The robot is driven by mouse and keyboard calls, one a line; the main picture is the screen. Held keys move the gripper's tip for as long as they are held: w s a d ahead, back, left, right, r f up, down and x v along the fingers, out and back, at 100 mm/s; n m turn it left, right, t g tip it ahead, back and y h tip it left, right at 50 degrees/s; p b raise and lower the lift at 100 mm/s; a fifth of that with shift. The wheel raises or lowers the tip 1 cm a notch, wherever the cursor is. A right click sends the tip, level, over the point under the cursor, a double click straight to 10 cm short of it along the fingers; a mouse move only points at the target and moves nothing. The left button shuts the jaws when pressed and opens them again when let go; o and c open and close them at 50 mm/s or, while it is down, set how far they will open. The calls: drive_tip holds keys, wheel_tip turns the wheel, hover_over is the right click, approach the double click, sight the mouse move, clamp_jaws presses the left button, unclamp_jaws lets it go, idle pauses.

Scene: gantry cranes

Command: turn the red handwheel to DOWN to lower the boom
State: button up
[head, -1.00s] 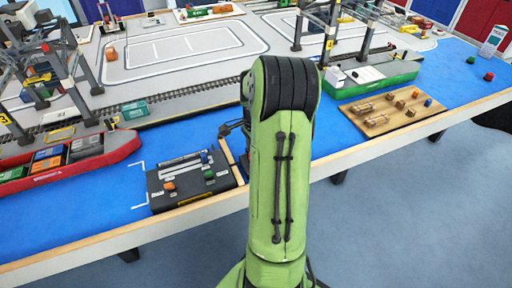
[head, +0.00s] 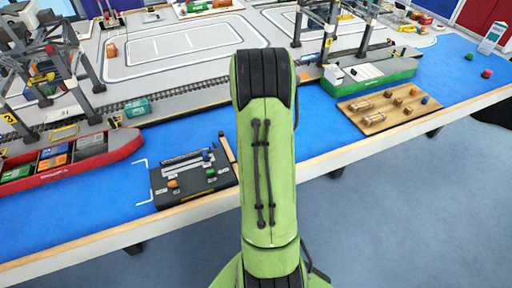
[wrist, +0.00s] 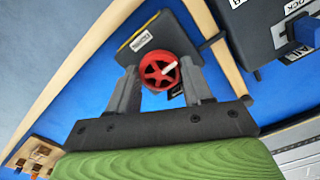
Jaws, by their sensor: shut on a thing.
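The red handwheel (wrist: 153,74) sits on a dark box (wrist: 150,45) in the wrist view. It is a spoked wheel with a pale mark on its face, pointing to the upper right. My gripper (wrist: 159,70) is shut on the handwheel, with one finger on each side of its rim. A white label (wrist: 141,40) on the box is too small to read, and another label below the wheel is partly hidden by a finger. In the head view my green arm hides the handwheel and my gripper.
A black control panel (head: 160,198) with small knobs lies left of my arm. A red ship (head: 100,150) is farther left and a green ship (head: 375,82) is at the right. A wooden board (head: 388,108) holds small pieces. The table's wooden edge runs in front.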

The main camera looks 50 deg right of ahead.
drive_tip(key=n, duration=0.4)
drive_tip(key=shift+n+p, duration=0.3)
drive_tip(key=n, duration=0.3)
drive_tip(key=shift+n, duration=0.4)
drive_tip(key=n, duration=0.4)
drive_tip(key=shift+n, duration=2.4)
drive_tip(key=o, duration=1)
drive_tip(key=shift+o, duration=0.2)
wheel_tip(320, 180, up, 16)
drive_tip(key=p, duration=0.5)
drive_tip(key=shift+f, duration=0.15)
